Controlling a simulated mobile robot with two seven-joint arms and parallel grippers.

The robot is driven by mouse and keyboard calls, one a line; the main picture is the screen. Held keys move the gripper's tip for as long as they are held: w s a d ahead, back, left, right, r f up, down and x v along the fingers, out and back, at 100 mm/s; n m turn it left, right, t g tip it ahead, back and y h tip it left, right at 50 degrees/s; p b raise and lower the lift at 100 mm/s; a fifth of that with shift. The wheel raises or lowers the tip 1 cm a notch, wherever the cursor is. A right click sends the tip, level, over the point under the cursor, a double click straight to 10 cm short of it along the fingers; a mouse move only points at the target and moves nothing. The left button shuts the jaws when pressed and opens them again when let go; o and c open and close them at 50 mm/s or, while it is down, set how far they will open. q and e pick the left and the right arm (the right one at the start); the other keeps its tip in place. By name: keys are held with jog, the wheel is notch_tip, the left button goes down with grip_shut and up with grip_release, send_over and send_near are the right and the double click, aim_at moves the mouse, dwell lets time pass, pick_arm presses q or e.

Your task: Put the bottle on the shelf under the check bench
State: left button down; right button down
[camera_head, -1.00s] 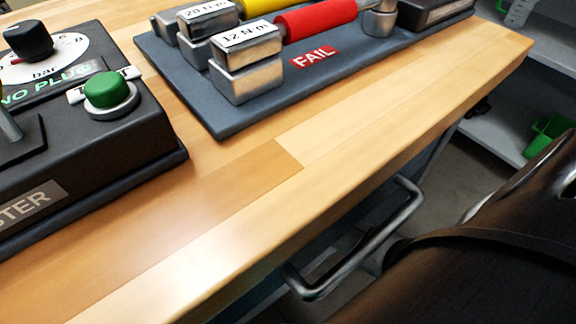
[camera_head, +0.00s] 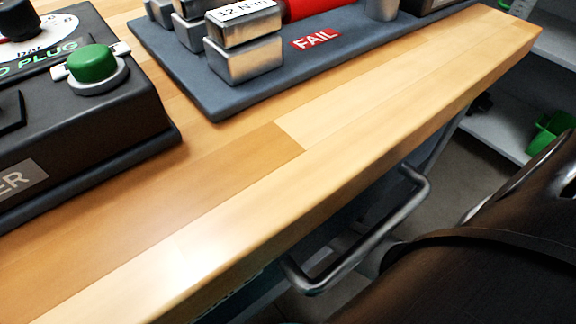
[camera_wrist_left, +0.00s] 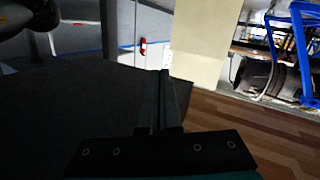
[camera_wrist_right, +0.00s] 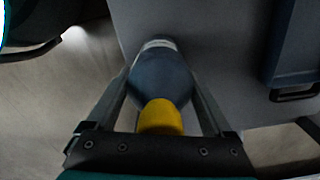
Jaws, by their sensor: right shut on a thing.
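The bottle (camera_wrist_right: 160,82), dark blue-grey with a yellow cap (camera_wrist_right: 160,117), shows in the right wrist view. My right gripper (camera_wrist_right: 158,66) is shut on it, with one finger along each side. The cap points toward the wrist. In the left wrist view my left gripper (camera_wrist_left: 165,74) has its fingers together with nothing between them. The bench (camera_head: 235,185) has a light wooden top and fills much of the head view. A shelf under it cannot be made out there. Neither gripper nor the bottle shows in the head view.
A metal handle (camera_head: 375,235) sticks out below the bench's front edge. A black tester (camera_head: 80,120) and a grey tray (camera_head: 290,75) with metal blocks and a FAIL label stand on top. Grey shelving (camera_head: 500,130) with a green bin (camera_head: 545,138) is at right. A grey panel (camera_wrist_right: 225,55) lies beside the bottle.

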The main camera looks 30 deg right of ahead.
grip_release()
jog(key=shift+r+p, duration=0.7)
jog(key=shift+r, duration=0.3)
jog(key=shift+r+p, duration=0.45)
jog(key=shift+r, duration=0.2)
jog(key=shift+r+p, duration=0.3)
jog(key=shift+r, duration=0.2)
jog(key=shift+r+p, duration=0.6)
jog(key=shift+r, duration=0.3)
pick_arm(q)
jog(key=s+a+f+g+y, duration=0.1)
jog(key=a+g+y, duration=0.1)
jog(key=a+g, duration=0.2)
jog(key=s+a+f+g+y+p, duration=0.1)
jog(key=a+f+g+y, duration=0.1)
jog(key=a+g, duration=0.2)
jog(key=shift+s+g, duration=0.25)
jog(key=shift+g, duration=0.05)
pick_arm(e)
jog(key=shift+r, duration=0.85)
